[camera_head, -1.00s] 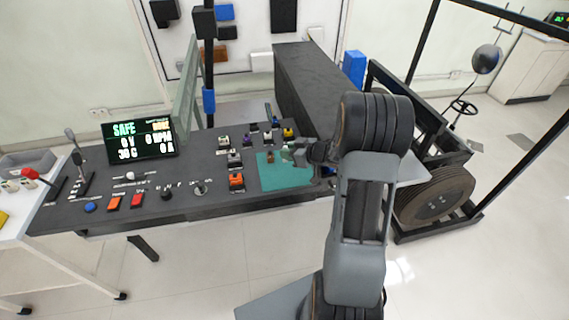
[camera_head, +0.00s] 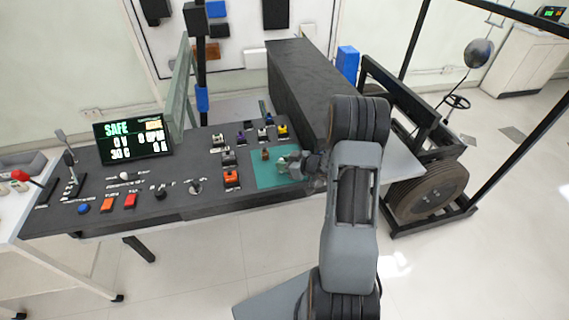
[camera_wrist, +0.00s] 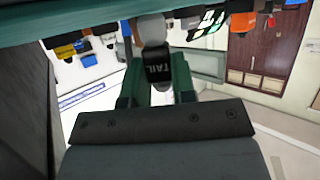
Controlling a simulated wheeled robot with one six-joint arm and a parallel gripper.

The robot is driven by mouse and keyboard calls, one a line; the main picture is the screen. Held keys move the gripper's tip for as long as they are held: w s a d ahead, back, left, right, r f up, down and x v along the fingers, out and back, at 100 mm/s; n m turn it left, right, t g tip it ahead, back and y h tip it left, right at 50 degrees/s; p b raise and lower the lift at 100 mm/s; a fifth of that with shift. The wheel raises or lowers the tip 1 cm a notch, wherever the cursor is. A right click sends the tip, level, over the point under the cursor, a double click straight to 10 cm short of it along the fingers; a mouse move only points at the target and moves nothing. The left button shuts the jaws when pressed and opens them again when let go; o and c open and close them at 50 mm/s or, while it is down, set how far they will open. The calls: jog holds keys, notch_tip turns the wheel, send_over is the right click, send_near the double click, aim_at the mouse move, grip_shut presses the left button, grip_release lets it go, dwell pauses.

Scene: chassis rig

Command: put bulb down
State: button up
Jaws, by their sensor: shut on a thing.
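My gripper (camera_head: 283,163) is over the right part of the green mat (camera_head: 262,178) on the console. In the wrist view the green fingers of my gripper (camera_wrist: 158,85) are shut on the bulb (camera_wrist: 153,30). The bulb has a pale rounded end and a dark body marked TAIL, with the dark part between the fingers. In the head view the bulb is too small to make out clearly, and whether it touches the mat cannot be told.
A small brown thing (camera_head: 266,154) stands on the mat, left of my gripper. Several coloured connector blocks (camera_head: 232,178) line the console behind and left of the mat. A display reading SAFE (camera_head: 133,139) stands further left. A long dark box (camera_head: 297,85) rises behind.

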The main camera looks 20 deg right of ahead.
jog(key=shift+f, duration=0.15)
jog(key=o, duration=0.9)
jog(key=shift+r, duration=0.25)
jog(key=v, duration=1.2)
jog(key=shift+f, duration=0.1)
